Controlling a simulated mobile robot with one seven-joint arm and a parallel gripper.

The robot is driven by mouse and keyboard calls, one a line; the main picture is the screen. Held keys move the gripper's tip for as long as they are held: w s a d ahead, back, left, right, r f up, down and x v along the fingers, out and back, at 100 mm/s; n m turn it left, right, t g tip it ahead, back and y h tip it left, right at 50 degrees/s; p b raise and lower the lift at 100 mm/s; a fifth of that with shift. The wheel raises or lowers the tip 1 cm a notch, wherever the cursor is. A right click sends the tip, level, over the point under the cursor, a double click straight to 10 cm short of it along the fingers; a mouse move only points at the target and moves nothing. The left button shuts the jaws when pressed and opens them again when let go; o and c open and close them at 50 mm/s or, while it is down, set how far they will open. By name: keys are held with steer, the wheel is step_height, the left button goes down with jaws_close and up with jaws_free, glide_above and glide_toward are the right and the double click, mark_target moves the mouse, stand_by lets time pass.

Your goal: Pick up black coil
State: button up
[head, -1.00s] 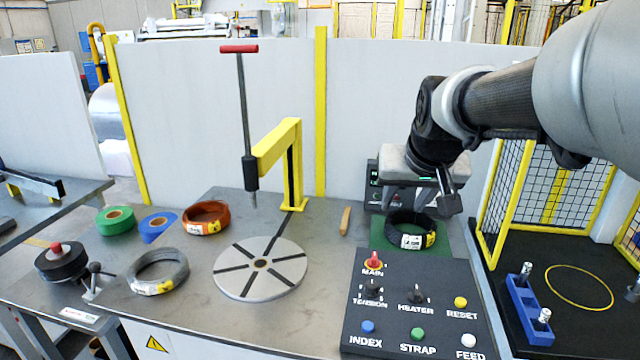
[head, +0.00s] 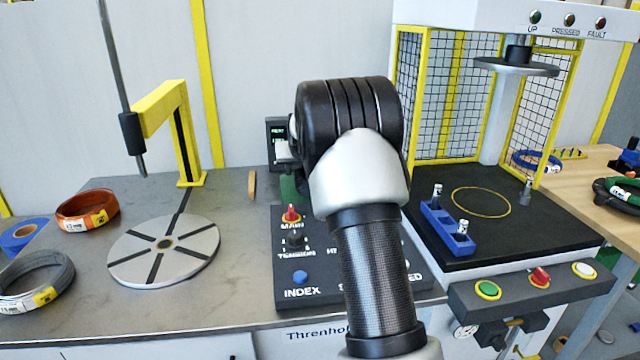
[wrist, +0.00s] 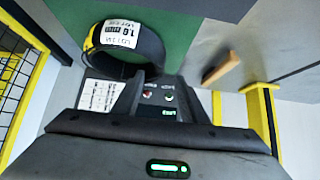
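The black coil (wrist: 128,62) shows at the top of the wrist view, lying on a green mat (wrist: 190,40). It has a white label marked 1.0 and a yellow patch. In the head view my arm hides the coil, and only a sliver of the mat (head: 290,188) shows. The dark body of my gripper (wrist: 165,140), with a green light, fills the bottom of the wrist view, apart from the coil in the picture. The head view shows my wrist from behind, with the gripper hidden.
A small box with a display (head: 278,140) stands by the mat. The control panel (head: 300,265) lies in front, partly behind my arm. A yellow-framed mesh guard (head: 450,90) and press stand right. A round turntable (head: 165,245), orange coil (head: 87,210) and grey coil (head: 35,285) are left.

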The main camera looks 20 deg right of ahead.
mark_target(296, 178)
steer(key=x, duration=0.4)
steer(key=shift+b+x, duration=0.7)
steer(key=shift+x, duration=2)
steer(key=shift+s, duration=0.15)
jaws_close()
steer(key=shift+f, duration=0.1)
steer(key=shift+a+f, duration=0.15)
steer(key=shift+a, duration=0.15)
steer(key=shift+r, duration=0.3)
